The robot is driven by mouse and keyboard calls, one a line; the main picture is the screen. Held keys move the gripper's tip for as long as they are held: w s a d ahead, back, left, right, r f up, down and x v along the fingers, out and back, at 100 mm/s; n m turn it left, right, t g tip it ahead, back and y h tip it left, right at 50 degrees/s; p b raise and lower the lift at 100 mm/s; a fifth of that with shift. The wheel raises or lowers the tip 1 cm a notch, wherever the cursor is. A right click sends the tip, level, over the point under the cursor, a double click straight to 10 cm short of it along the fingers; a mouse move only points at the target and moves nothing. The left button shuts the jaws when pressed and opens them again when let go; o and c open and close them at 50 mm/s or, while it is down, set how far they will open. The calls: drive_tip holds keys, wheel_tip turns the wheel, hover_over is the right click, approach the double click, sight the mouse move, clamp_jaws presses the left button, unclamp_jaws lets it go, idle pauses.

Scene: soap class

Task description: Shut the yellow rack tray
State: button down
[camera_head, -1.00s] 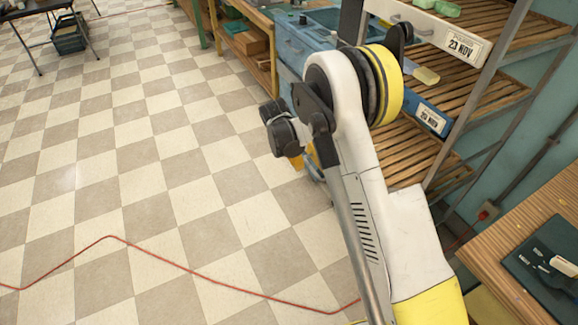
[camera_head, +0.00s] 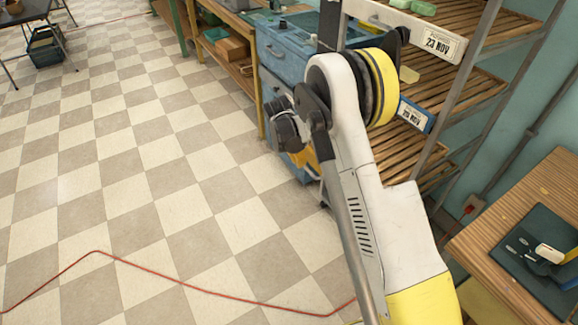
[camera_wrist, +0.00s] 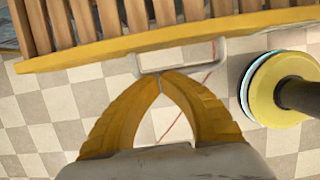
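The yellow rack tray (camera_wrist: 95,48) crosses the top of the wrist view, with a yellow front edge and wooden slats behind it. A pale handle (camera_wrist: 205,52) is on its front. My gripper (camera_wrist: 160,76) has its yellow fingers brought together at the tips. The tips are at the handle's lower left part; I cannot tell whether they touch it. Nothing shows between the fingers. In the head view my arm hides most of the gripper and the lower rack. How far out the yellow tray stands is not clear there.
The rack (camera_head: 462,88) stands at the right, with a white-fronted tray (camera_head: 405,22) and a blue-fronted tray (camera_head: 416,115). A blue cabinet (camera_head: 283,58) is left of it. A wooden table (camera_head: 480,225) is at lower right. A red cable (camera_head: 185,287) crosses the open tiled floor.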

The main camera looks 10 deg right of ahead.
drive_tip(key=w+d, duration=0.2)
drive_tip(key=d, duration=0.5)
drive_tip(key=w+d, duration=0.2)
drive_tip(key=d, duration=0.5)
drive_tip(key=w+d, duration=0.2)
drive_tip(key=d, duration=0.5)
drive_tip(key=shift+w, duration=0.4)
drive_tip(key=a, duration=0.3)
drive_tip(key=shift+s+a+r, duration=0.15)
drive_tip(key=shift+s+r, duration=0.15)
drive_tip(key=shift+s, duration=0.1)
drive_tip(key=p+v, duration=0.4)
drive_tip(key=v, duration=0.6)
drive_tip(key=shift+s+a+r, duration=0.15)
drive_tip(key=shift+s+a, duration=0.05)
